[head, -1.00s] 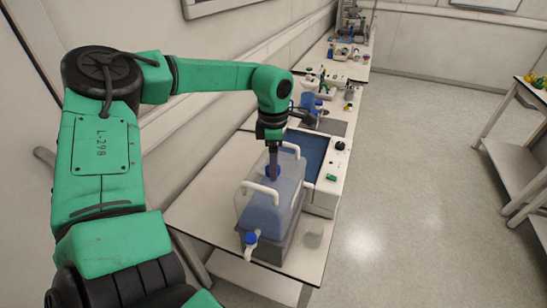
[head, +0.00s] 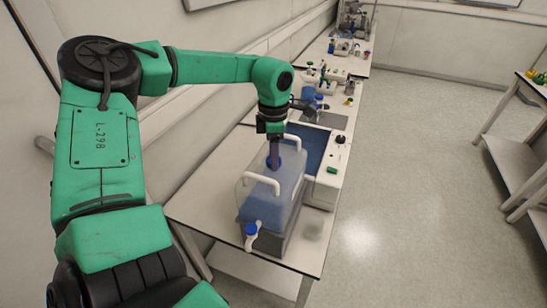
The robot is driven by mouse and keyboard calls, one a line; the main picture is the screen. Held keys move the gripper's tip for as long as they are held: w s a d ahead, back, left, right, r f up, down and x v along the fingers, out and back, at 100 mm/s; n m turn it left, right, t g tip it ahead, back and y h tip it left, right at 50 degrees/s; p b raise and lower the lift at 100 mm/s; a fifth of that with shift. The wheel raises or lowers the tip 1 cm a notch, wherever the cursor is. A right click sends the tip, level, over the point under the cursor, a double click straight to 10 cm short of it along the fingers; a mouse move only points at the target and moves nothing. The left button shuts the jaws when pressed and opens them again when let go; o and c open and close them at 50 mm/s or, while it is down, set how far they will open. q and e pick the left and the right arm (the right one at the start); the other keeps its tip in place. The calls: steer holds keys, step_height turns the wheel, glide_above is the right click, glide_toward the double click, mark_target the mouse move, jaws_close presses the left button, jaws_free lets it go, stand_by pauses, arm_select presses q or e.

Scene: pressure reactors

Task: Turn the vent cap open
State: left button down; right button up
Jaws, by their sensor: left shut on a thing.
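A translucent carboy (head: 268,203) with blue liquid and white handles stands on the bench, on a grey base. Its blue vent cap (head: 268,161) is on top, partly hidden by my gripper. My left gripper (head: 274,158) points straight down from above and is shut on the vent cap. A white spigot with a blue top (head: 251,230) sticks out from the carboy's front. My right gripper is not in view.
A white device with a dark blue panel (head: 313,150) stands right behind the carboy. Bottles and small equipment (head: 325,80) line the bench farther back. The wall runs along the left. The floor (head: 400,190) to the right is clear.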

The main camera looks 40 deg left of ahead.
arm_select(q)
steer(key=n+b, duration=0.3)
steer(key=b, duration=0.1)
steer(key=shift+f+n, duration=0.3)
steer(key=shift+n, duration=0.1)
steer(key=n+b, duration=0.2)
steer(key=shift+r+n, duration=0.1)
steer(key=shift+n, duration=0.3)
steer(key=n+b, duration=0.1)
steer(key=n, duration=0.1)
steer(key=shift+n+b, duration=0.3)
steer(key=shift+b, duration=0.05)
steer(key=n+b, duration=0.1)
steer(key=n, duration=0.2)
steer(key=shift+r+n, duration=0.1)
steer(key=shift+n, duration=0.3)
steer(key=n+b, duration=0.1)
steer(key=n, duration=0.2)
steer(key=shift+n, duration=0.3)
steer(key=n+b, duration=0.2)
steer(key=n, duration=0.4)
steer(key=shift+r, duration=0.1)
steer(key=shift+n, duration=0.3)
steer(key=shift+c, duration=1.4)
jaws_free()
